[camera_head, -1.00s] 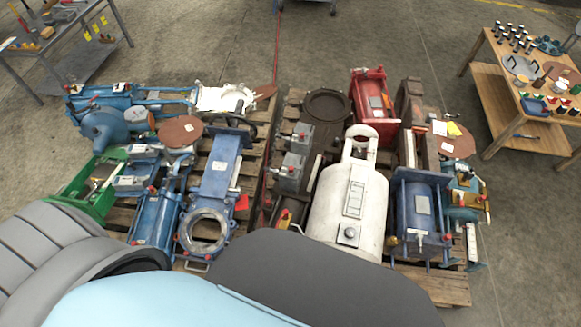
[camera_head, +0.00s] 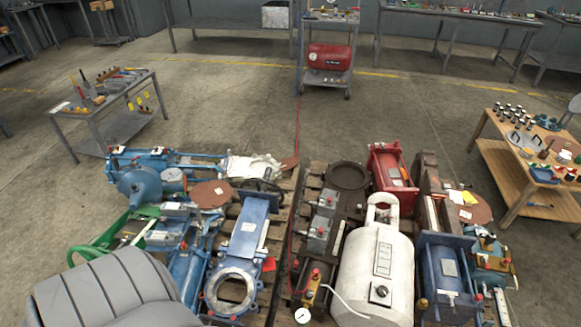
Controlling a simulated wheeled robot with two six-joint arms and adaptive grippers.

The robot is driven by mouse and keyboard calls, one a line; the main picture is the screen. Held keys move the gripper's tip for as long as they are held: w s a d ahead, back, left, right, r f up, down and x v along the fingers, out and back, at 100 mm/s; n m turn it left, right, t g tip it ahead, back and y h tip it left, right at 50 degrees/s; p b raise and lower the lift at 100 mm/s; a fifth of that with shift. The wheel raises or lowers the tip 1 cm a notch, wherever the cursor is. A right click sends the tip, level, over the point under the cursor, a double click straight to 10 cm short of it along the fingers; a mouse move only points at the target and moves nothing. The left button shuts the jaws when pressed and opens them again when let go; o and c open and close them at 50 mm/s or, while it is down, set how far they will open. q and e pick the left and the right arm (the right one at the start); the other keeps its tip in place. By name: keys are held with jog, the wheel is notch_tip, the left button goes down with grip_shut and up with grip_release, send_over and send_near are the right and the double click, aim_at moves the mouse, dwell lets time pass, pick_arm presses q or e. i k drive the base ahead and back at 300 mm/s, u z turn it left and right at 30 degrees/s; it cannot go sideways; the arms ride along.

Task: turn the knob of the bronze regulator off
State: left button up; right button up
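A bronze-coloured fitting with a red knob (camera_head: 314,277) is at the front of the right pallet, left of the white cylinder (camera_head: 380,262). A round white gauge (camera_head: 302,315) is just below it, near the bottom edge. It may be the bronze regulator, but it is too small to be sure, and I cannot tell how the knob is set. Neither of my grippers shows in the head view.
Pallets crowded with blue, red and white machinery fill the front. A wooden bench (camera_head: 508,168) with small parts stands right, and a grey table (camera_head: 95,112) stands left. A cart with a red tank (camera_head: 329,57) stands at the back. Open concrete floor (camera_head: 240,100) lies between.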

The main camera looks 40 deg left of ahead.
aim_at(309, 294)
jog(key=u, duration=0.55)
jog(key=k, duration=0.65)
jog(key=z, duration=0.7)
jog(key=i, duration=1.05)
jog(key=u, duration=0.5)
